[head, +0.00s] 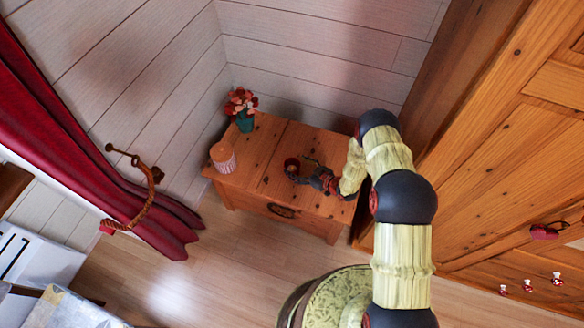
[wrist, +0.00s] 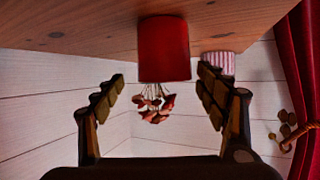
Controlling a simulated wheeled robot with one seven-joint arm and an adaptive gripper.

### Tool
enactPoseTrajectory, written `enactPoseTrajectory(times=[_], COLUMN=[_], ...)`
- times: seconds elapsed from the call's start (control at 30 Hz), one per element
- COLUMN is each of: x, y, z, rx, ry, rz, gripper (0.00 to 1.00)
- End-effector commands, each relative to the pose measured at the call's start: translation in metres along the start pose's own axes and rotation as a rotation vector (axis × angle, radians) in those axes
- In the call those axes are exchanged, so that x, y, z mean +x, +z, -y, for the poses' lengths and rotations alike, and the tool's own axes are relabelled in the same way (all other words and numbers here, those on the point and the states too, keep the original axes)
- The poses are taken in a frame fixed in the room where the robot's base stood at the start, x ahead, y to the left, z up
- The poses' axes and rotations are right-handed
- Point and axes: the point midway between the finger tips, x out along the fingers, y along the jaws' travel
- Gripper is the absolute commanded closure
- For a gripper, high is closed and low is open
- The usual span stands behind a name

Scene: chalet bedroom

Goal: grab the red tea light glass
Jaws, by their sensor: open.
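The red tea light glass (head: 291,164) stands on the wooden chest near its middle. In the wrist view, where the scene appears upside down, the red glass (wrist: 164,48) is a plain red cylinder against the wooden top. My gripper (head: 300,171) reaches in low over the chest from the right, with its fingertips close to the glass. In the wrist view my gripper (wrist: 162,78) is open, with one finger to each side of the glass and visible gaps between. The glass appears ahead, roughly centred between the fingers, and I see no contact.
A pink-striped cup (head: 222,158) stands at the chest's left end. A teal vase (head: 245,121) with red and orange flowers is at the back left corner. White plank walls rise behind, a wooden wardrobe (head: 510,130) is at right, and a red curtain (head: 90,130) hangs at left.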

Motion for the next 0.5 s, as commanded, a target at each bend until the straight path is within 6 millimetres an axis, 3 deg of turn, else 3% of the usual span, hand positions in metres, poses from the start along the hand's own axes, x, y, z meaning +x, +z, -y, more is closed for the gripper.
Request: enactPoseTrajectory(times=[0.5], x=[0.054], y=[0.003], z=[0.006], rx=[-0.002], ry=[-0.003], rz=[0.0], gripper=[0.27])
